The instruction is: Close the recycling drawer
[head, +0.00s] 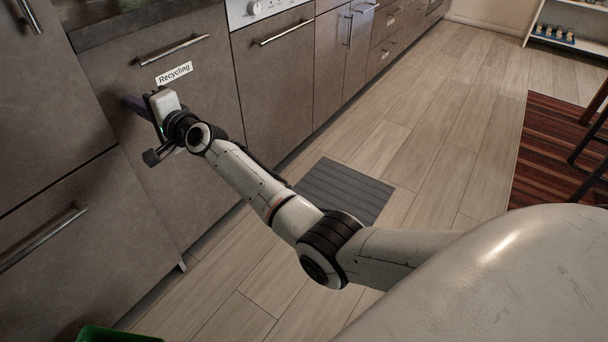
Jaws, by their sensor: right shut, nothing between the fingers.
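The recycling drawer (214,108) is the brown-grey front with a white "Recycling" label (174,73) and a bar handle (173,50) near its top. Its front looks about flush with the neighbouring fronts, with no open inside showing; a small gap cannot be ruled out. My right gripper (136,104) is shut and empty, at the left part of this front, below the label and handle. Its fingertips are close to the panel; whether they touch it I cannot tell. My own wrist hides part of the drawer front. My left gripper is not in view.
Other cabinet fronts with bar handles stand left of the drawer, and an appliance (273,60) stands to its right. A grey mat (345,190) lies on the wooden floor. A green object (115,334) shows at the bottom left. A striped rug (553,150) lies at right.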

